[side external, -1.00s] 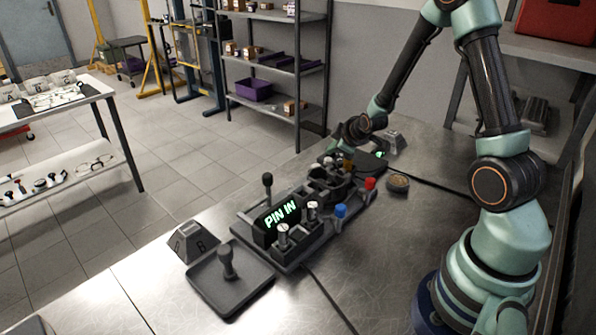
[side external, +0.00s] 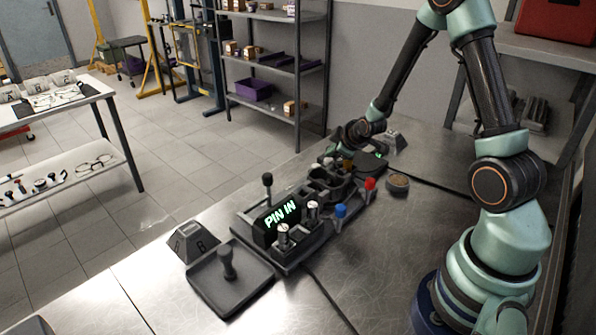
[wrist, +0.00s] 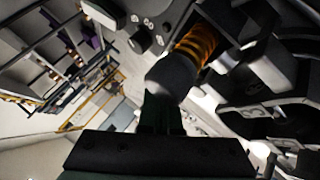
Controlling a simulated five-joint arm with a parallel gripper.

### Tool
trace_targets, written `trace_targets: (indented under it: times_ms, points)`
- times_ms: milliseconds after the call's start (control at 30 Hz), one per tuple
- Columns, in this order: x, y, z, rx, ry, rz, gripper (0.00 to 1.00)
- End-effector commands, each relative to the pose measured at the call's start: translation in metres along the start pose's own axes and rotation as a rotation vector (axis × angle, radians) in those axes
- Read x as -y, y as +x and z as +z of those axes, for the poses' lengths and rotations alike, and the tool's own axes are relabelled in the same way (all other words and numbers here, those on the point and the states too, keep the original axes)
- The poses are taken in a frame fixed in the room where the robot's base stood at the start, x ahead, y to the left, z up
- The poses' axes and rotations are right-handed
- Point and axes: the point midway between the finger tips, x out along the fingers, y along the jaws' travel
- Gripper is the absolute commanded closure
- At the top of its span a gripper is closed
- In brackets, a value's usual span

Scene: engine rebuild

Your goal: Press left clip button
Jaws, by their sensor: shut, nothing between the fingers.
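I cannot make out which part is the left clip button. My gripper (side external: 343,150) is low over the far end of the row of fixtures, and its fingertips are hard to see there. In the wrist view my dark fingers (wrist: 160,112) are together, with nothing between them. Just beyond them is a rounded dark grey end (wrist: 171,76) with a yellow and black striped part (wrist: 196,44) behind it. I cannot tell whether the fingers touch it.
A blue knob (side external: 340,210) and a red knob (side external: 370,183) stand along the row's right side. A small round dish (side external: 398,182) lies farther right. A tray with an upright handle (side external: 229,278) is at the near left.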

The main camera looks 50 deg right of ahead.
Motion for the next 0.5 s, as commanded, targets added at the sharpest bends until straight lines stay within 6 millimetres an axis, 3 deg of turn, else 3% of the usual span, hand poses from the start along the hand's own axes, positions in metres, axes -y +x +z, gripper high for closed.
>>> trace_targets:
  times_ms: [500]
  points:
    - [0.0029,0.0039,0.0025,0.000,0.000,0.000,1.00]
